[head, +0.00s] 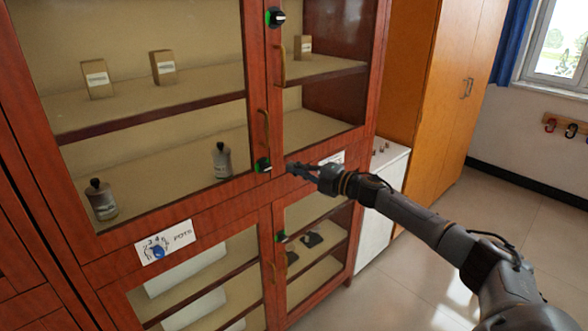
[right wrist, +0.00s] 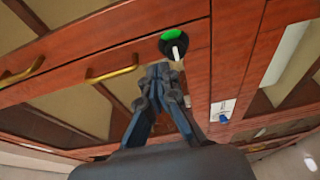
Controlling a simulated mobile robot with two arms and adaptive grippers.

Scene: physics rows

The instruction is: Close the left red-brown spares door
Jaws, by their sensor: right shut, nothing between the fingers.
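A red-brown cabinet has glass-fronted doors. The upper left door (head: 252,60) has a brass handle (head: 265,128) and a black knob on a green disc (head: 263,165) at its lower right corner. This door looks about flush with the frame; I cannot tell whether a small gap is left. I cannot read any label saying spares. My right gripper (head: 292,168) is shut and empty, just right of that knob. In the right wrist view the gripper's fingertips (right wrist: 160,72) are close to a green-backed knob (right wrist: 173,43); contact is unclear. My left gripper is out of view.
The upper right door has a brass handle (head: 280,66) and a green-backed knob (head: 276,17). Lower glass doors sit beneath a white label with a blue knob (head: 158,251). A white cabinet (head: 375,215) and an orange wooden wardrobe (head: 440,90) stand right. Floor at right is clear.

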